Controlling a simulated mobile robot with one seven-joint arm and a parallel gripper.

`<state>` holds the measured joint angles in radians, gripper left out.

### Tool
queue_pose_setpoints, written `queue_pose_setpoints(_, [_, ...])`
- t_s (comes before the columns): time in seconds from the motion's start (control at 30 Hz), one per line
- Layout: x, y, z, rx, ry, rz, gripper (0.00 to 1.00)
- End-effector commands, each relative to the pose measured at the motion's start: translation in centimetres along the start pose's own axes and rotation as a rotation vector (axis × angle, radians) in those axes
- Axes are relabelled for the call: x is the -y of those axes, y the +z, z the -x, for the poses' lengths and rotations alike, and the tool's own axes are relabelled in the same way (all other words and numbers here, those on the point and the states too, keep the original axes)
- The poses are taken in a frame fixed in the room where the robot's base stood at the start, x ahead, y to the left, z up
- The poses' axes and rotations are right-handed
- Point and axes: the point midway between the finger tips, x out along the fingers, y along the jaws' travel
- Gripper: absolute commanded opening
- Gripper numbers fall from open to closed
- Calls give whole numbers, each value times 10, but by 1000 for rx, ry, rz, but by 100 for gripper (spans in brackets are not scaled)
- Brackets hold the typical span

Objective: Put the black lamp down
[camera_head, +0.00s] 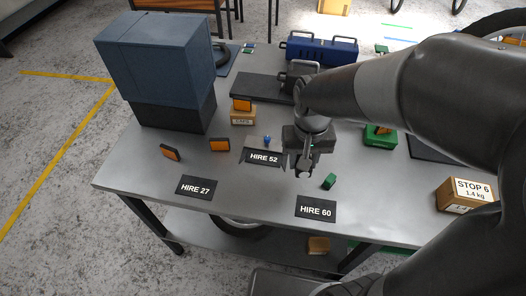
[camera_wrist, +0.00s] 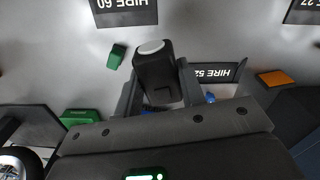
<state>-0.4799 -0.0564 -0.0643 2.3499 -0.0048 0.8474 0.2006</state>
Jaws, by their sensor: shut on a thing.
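My gripper (camera_head: 304,166) is over the front half of the grey table, between the HIRE 52 card (camera_head: 264,156) and a small green block-like item (camera_head: 329,181). In the wrist view my gripper (camera_wrist: 158,88) is shut on the black lamp (camera_wrist: 154,68), a dark rounded block with a pale oval on its end. In the head view the lamp is small and dark below the fingers; whether it touches the table I cannot tell. The HIRE 60 card (camera_head: 316,209) lies near the front edge, and the HIRE 27 card (camera_head: 196,188) lies to its left.
Two orange items (camera_head: 170,152) (camera_head: 219,144) lie on the left. A third orange item (camera_head: 241,104) is at a small cardboard box (camera_head: 243,118). A small blue item (camera_head: 267,140) is behind HIRE 52. A large blue-grey box (camera_head: 165,62) stands back left; a STOP 6 carton (camera_head: 464,196) stands right.

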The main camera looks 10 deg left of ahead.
Motion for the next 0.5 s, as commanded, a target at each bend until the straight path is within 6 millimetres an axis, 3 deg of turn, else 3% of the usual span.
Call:
queue_pose_setpoints(0.13, [-3, 0, 3, 1, 0, 2, 12])
queue_pose_setpoints(0.27, [8, -12, 8, -1, 0, 36, 12])
queue_pose_setpoints(0.37, [31, -31, 16, -1, 1, 97, 12])
queue_pose_setpoints(0.5, [81, -64, 33, 0, 1, 225, 12])
